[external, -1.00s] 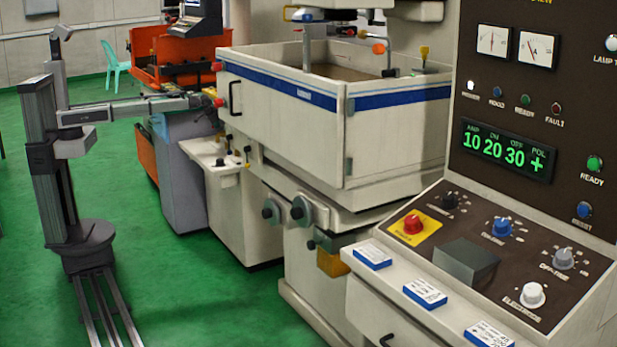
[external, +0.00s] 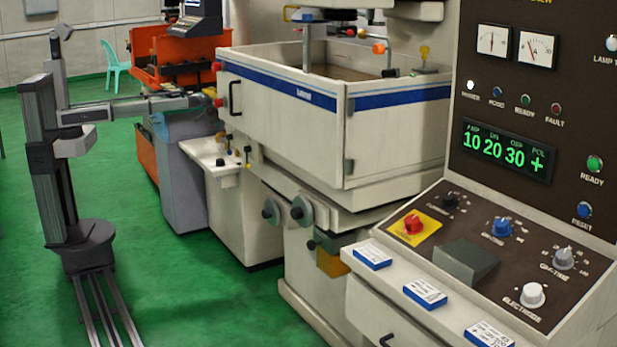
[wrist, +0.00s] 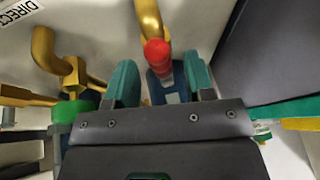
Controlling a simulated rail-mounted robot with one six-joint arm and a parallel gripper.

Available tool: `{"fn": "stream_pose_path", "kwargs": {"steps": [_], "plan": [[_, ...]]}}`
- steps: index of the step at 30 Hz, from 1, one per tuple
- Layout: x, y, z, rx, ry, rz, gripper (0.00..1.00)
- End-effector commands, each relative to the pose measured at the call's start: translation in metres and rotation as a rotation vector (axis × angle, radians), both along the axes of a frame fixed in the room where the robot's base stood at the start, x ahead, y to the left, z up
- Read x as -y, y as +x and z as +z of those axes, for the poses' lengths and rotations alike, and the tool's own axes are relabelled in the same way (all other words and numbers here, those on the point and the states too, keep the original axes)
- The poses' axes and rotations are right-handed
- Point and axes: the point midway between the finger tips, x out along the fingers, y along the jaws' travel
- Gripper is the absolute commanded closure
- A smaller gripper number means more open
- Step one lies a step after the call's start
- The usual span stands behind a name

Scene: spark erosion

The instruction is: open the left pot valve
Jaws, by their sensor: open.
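In the wrist view, my gripper (wrist: 160,80) has its two teal fingers spread apart. A red-capped handle (wrist: 157,55) on a blue body (wrist: 170,88) shows between the fingers, with a brass pipe (wrist: 148,14) rising behind it. I cannot tell whether the fingers touch it, or whether it is the left pot valve. A green part (wrist: 62,130) below another brass pipe (wrist: 45,50) shows to the left, partly hidden by my gripper body. In the external view, my arm reaches right to the tank's left edge, near a red knob (external: 217,103); the fingers are too small to make out.
The white tank (external: 290,125) with a blue stripe stands right of my arm, with a black door handle (external: 235,97). A white ledge (external: 205,150) with small knobs sits below. In the wrist view, a dark panel (wrist: 285,50) stands close on the right.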

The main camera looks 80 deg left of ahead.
Motion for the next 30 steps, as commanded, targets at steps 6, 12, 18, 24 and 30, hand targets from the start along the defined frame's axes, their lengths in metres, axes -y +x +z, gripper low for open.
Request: {"fn": "stream_pose_path", "kwargs": {"steps": [6, 12, 18, 24, 30], "plan": [[0.013, -0.013, 0.052, 0.000, 0.000, -0.001, 0.51], [0.027, -0.027, 0.093, 0.000, 0.000, 0.000, 0.51], [0.030, -0.029, 0.095, 0.000, 0.000, 0.000, 0.51], [0.030, -0.030, 0.094, -0.007, 0.002, -0.007, 0.51], [0.071, -0.126, 0.088, -0.137, -0.074, -0.082, 0.51]]}}
